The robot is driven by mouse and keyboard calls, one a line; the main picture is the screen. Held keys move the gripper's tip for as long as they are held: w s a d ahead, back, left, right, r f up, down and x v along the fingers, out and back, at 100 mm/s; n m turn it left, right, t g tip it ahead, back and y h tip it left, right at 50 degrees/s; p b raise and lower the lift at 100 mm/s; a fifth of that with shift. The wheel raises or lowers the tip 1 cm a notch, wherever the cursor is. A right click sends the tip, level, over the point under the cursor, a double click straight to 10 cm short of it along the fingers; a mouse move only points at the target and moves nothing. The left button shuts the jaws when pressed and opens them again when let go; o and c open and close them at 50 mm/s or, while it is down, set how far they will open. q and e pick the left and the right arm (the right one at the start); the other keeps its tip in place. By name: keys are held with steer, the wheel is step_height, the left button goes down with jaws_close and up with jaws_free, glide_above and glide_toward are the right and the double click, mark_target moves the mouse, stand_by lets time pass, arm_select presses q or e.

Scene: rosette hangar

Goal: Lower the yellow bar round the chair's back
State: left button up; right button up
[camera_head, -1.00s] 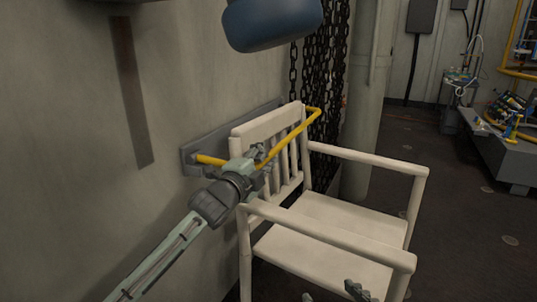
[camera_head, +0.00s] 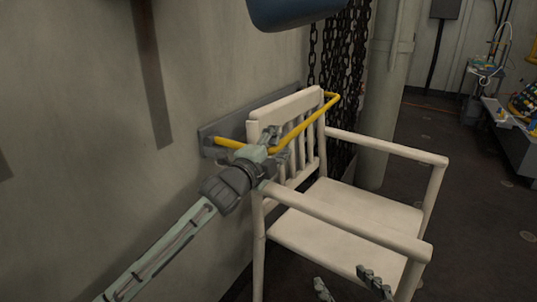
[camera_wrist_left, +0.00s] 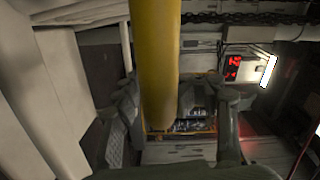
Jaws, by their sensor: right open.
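The white slatted chair (camera_head: 348,205) stands by the wall, its back beside a grey wall plate (camera_head: 207,140). The yellow bar (camera_head: 312,117) comes out from the plate, bends near my left gripper and crosses in front of the back's slats, below the top rail, to a far corner. My left gripper (camera_head: 274,146) is at the near bend, with a finger on each side of the bar; it looks shut on it. The bar also runs between the fingers in the left wrist view (camera_wrist_left: 155,60). My right gripper (camera_head: 348,286) is open and empty at the bottom edge, by the chair's front.
Dark chains (camera_head: 340,60) hang behind the chair, beside a grey column (camera_head: 384,90). A blue rounded object (camera_head: 290,12) hangs above the chair back. A bench with equipment (camera_head: 512,130) stands at the far right. Floor to the chair's right is clear.

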arm_select(q)
steer(key=v, duration=1)
steer(key=shift+s+a+f, duration=0.2)
steer(key=shift+a+f, duration=0.05)
steer(key=shift+f, duration=0.05)
